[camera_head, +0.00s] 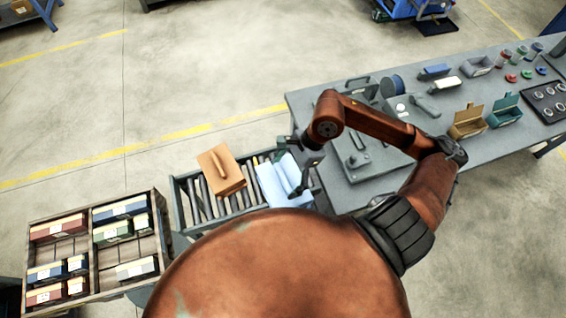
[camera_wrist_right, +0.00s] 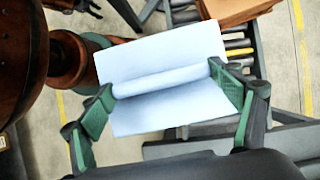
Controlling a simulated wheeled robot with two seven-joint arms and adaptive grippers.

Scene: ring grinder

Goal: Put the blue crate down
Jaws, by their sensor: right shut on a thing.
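The blue crate (camera_head: 271,186) is pale blue with a raised bar along its top. It is over the right part of the roller conveyor (camera_head: 176,206), beside an orange crate (camera_head: 214,160) with a similar bar. My right gripper (camera_head: 300,184) is at the blue crate's bar. In the right wrist view, its green-padded fingers (camera_wrist_right: 163,84) close on the two ends of the bar of the blue crate (camera_wrist_right: 150,62). I cannot tell whether the crate's underside touches the rollers.
A grey workbench (camera_head: 300,104) with tools, small bins and parts stands to the right of the conveyor. A wooden pallet box (camera_head: 95,278) with several small boxes is at the left. Bare rollers show left of the orange crate. My body hides the near side.

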